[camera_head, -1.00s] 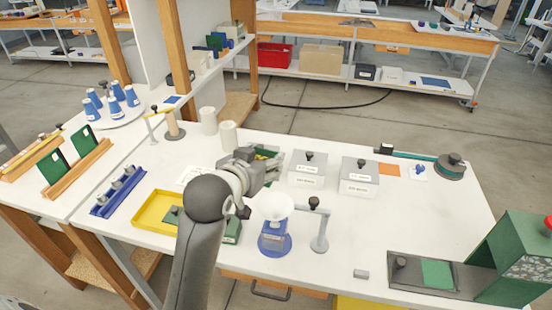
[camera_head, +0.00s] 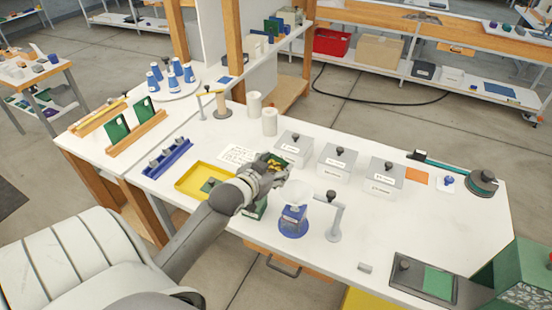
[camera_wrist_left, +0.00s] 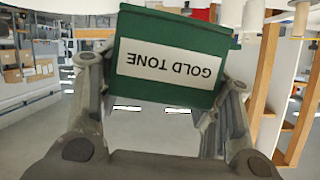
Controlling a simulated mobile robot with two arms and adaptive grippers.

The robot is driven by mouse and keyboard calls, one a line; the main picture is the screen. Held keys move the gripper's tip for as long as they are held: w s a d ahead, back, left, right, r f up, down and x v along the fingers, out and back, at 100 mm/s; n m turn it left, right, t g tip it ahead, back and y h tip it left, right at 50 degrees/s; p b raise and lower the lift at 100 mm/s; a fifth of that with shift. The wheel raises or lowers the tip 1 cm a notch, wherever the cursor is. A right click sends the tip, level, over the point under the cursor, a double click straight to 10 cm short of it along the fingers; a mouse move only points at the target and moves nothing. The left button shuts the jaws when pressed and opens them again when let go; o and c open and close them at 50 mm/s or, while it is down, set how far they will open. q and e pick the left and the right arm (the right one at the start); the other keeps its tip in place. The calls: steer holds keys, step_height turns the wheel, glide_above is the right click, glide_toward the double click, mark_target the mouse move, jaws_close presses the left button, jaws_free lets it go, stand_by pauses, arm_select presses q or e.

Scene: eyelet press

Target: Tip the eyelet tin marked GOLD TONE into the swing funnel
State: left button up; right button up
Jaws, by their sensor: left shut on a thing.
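My left gripper (camera_head: 275,170) is shut on a green tin. In the left wrist view the tin (camera_wrist_left: 170,85) sits between both fingers, with its white GOLD TONE label upside down in the picture. In the head view the tin (camera_head: 273,158) is partly hidden by the gripper, and some gold colour shows at it. The white swing funnel (camera_head: 299,191) is above a blue-based stand (camera_head: 293,226), just right of and below the gripper in the picture. The tin appears apart from the funnel. My right gripper is not in view.
Three lidded boxes (camera_head: 338,165) stand behind the funnel. A grey post with an arm (camera_head: 335,222) stands right of it. A yellow tray (camera_head: 194,182) lies left of the gripper. Another green thing (camera_head: 256,209) is partly hidden below the gripper. The right middle of the table is clear.

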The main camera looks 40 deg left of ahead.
arm_select(q)
steer(key=d+m+y+b, duration=0.1)
steer(key=m+b, duration=0.1)
steer(key=b, duration=0.1)
steer(key=d+m+y+b, duration=0.2)
steer(key=b, duration=0.1)
steer(key=d+m+y+b, duration=0.1)
steer(key=m+b, duration=0.2)
steer(key=b, duration=0.1)
steer(key=shift+w+d+f+t+y, duration=0.3)
steer(key=shift+f, duration=0.1)
steer(key=shift+d+r+m, duration=0.2)
steer(key=shift+d+m, duration=0.05)
steer(key=shift+m, duration=0.35)
steer(key=shift+w+d+m+t+y, duration=0.1)
steer(key=shift+d+m+t+y, duration=0.15)
steer(key=shift+m+y, duration=0.2)
steer(key=shift+d+r+m+t+y, duration=0.15)
steer(key=shift+d+m+t+y, duration=0.25)
steer(key=shift+m, duration=0.75)
